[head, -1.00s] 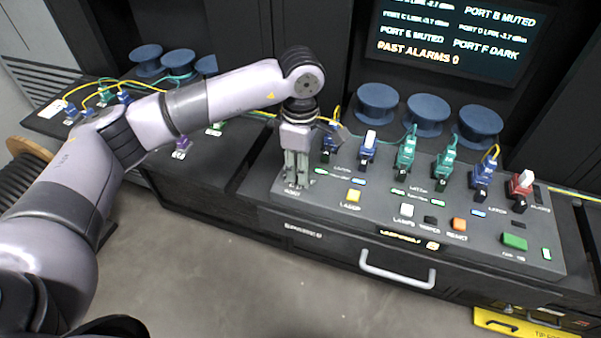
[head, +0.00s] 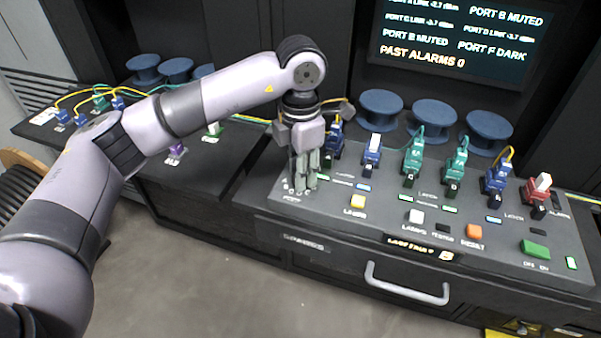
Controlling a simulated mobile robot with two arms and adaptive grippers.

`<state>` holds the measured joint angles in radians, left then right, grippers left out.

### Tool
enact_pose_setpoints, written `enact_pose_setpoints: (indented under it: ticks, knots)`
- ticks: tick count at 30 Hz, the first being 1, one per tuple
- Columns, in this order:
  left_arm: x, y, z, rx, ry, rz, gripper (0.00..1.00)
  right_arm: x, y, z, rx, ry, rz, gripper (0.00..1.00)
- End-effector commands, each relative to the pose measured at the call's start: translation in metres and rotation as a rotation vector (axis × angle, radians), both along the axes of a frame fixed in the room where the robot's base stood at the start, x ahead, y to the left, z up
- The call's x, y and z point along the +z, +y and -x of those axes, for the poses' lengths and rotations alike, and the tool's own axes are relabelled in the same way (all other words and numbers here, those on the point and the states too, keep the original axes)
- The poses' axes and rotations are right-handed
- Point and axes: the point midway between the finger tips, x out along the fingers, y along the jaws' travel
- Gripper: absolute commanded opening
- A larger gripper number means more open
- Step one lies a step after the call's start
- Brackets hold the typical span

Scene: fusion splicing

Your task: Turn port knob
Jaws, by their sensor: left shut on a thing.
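My left gripper (head: 303,183) points down at the left end of the sloped grey panel (head: 390,235). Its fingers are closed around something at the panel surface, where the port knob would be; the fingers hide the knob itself. A few small white marks show on the panel around the fingertips. My right gripper is not in view. The screen (head: 455,40) above reads Port B muted, Port E muted, Port F dark and past alarms 0.
Several connectors, such as a blue one (head: 372,152) and a red one (head: 538,188), stand along the panel right of my gripper. A drawer handle (head: 407,288) juts out below.

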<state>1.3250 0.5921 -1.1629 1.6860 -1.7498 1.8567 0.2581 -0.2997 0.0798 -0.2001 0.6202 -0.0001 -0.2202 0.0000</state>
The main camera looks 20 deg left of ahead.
Motion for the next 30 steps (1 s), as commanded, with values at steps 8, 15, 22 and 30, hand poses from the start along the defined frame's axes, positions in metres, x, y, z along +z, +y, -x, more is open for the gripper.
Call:
enact_pose_setpoints:
  ticks: [8, 15, 22, 30]
  knots:
    - [0.0006, -0.0001, -0.0003, 0.071, -0.001, 0.001, 0.0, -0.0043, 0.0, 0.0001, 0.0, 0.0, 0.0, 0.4]
    - [0.001, -0.0001, -0.0003, 0.081, -0.001, 0.001, 0.0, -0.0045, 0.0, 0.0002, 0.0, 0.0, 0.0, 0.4]
    - [0.001, -0.0001, -0.0003, 0.08, -0.001, 0.001, 0.29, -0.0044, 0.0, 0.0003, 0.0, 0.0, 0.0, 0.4]
    - [0.0005, -0.0001, -0.0002, 0.08, -0.001, 0.001, 0.47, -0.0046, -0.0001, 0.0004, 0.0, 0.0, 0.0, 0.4]
